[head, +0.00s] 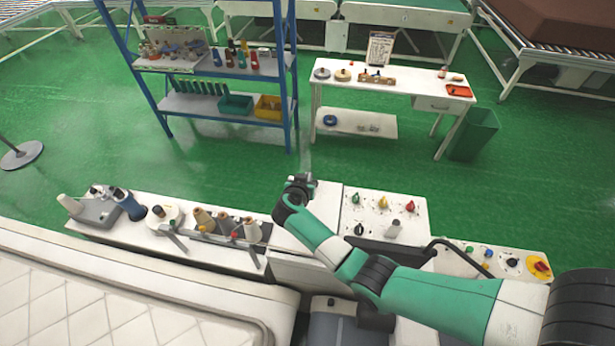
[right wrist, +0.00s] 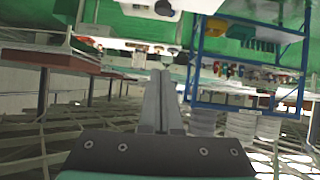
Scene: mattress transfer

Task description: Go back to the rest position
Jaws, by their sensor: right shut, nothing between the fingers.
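My right arm (head: 420,295), green with black joints, comes in from the lower right of the head view. Its gripper (head: 305,155) is raised over the machine's control panels and points away toward the shelf and table. In the right wrist view the two grey fingers (right wrist: 161,85) are together, with nothing between them. My left gripper and arm are not in view. The white quilted mattress (head: 90,305) lies at the lower left of the head view, apart from the right gripper.
Thread cones (head: 205,220) stand on the machine ledge left of my arm. A panel with coloured knobs (head: 385,212) lies right of the gripper. Beyond the green floor stand a blue shelf (head: 291,90), a white table (head: 400,82) and a green bin (head: 474,135).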

